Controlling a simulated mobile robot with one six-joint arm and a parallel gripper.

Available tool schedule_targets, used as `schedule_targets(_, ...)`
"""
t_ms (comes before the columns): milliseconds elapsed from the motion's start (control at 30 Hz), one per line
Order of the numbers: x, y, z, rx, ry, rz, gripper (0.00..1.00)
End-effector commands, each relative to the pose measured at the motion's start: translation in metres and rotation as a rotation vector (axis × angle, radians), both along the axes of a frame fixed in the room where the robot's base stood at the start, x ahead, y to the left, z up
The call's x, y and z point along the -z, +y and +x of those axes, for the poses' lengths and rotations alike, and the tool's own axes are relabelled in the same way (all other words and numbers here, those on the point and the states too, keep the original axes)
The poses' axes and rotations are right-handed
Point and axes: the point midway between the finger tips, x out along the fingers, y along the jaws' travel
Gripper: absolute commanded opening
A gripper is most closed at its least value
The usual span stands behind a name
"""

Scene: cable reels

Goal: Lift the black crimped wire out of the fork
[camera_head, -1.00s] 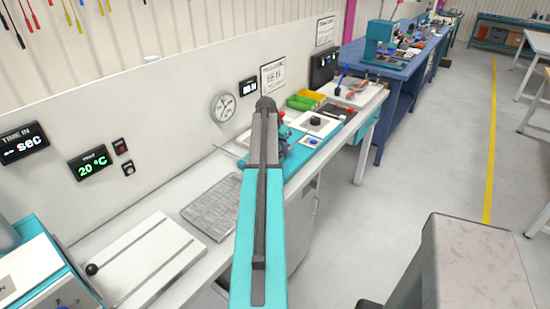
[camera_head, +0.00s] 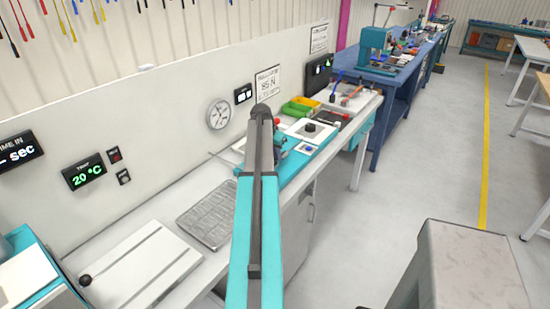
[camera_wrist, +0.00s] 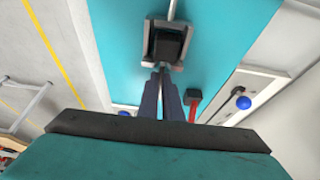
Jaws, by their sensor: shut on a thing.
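In the wrist view my gripper (camera_wrist: 162,72) has its two dark fingers close together. Their tips meet right at the near edge of a grey metal fork (camera_wrist: 150,48) on a teal plate. A black block (camera_wrist: 168,42) sits between the fork's prongs, and a thin pale rod (camera_wrist: 173,10) runs away from its far side. The fingers are shut on what appears to be the black crimped wire, whose strand is mostly hidden between them. In the head view my arm covers the gripper and the fork.
A red lever (camera_wrist: 193,102) stands just right of the fingers. A blue ball knob (camera_wrist: 242,102) lies further right. In the head view, a grey mat (camera_head: 208,216) and a white board (camera_head: 140,265) lie on the bench left of my arm; green and yellow bins (camera_head: 300,106) stand beyond.

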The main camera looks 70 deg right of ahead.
Motion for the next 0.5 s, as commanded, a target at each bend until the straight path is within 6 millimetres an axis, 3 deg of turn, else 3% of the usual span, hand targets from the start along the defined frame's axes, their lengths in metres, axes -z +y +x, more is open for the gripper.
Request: schedule_targets(500,-0.032,0.003,-0.003,0.000,-0.001,-0.001,0.00)
